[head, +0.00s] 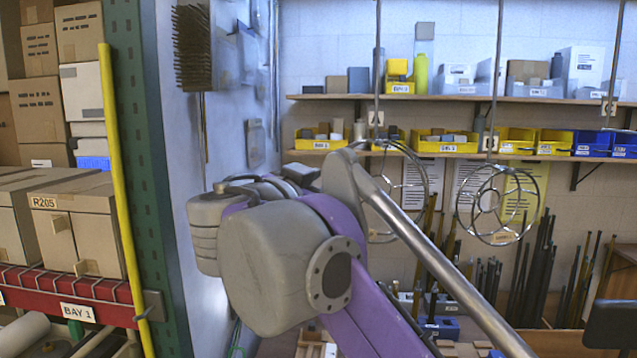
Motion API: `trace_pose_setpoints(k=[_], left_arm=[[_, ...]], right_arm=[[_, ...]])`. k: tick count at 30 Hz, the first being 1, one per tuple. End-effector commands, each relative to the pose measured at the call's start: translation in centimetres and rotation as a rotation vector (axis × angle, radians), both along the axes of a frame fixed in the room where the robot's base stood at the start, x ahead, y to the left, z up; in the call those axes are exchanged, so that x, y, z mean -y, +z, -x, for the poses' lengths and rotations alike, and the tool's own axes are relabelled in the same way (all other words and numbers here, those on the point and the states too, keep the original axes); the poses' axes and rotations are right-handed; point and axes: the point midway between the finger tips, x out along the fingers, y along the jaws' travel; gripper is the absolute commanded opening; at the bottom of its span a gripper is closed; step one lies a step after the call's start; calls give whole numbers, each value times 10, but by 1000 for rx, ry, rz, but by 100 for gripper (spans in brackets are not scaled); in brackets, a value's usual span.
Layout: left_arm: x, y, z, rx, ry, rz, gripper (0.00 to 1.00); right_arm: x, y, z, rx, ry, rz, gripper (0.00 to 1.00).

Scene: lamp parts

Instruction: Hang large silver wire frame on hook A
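A round silver wire frame (426,178) shows just behind my arm, below the left hanging rod (377,60). Its left part is hidden by my arm, so I cannot tell whether it hangs from that rod. A second round silver wire frame (484,236) appears below the middle hanging rod (497,60). My purple and grey arm fills the middle foreground. I see neither of my grippers, and cannot tell whether one holds a frame.
A third rod (614,60) hangs at the right. Two wall shelves (300,97) hold yellow and blue bins and boxes. Dark rods stand below them at the right. A green rack post (135,170), a yellow pole (120,190) and cartons (75,235) stand at the left.

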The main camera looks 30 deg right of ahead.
Motion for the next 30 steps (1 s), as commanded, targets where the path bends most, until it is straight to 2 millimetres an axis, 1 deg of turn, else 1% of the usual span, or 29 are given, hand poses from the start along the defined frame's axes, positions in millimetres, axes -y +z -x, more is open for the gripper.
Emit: trace_pose_setpoints(k=[5,12,16,22,30], left_arm=[[0,1,-1,2,0,0,50],[0,4,-2,4,0,0,50],[0,5,-3,5,0,0,50],[0,6,-3,6,0,0,50],[0,6,-3,6,0,0,50]], right_arm=[[23,0,-12,-1,-6,0,41],[60,0,-35,-1,-6,0,41],[75,0,-45,-2,-5,-1,41],[87,-1,-53,-2,-2,-1,41],[88,-1,-54,-2,0,-1,41]])
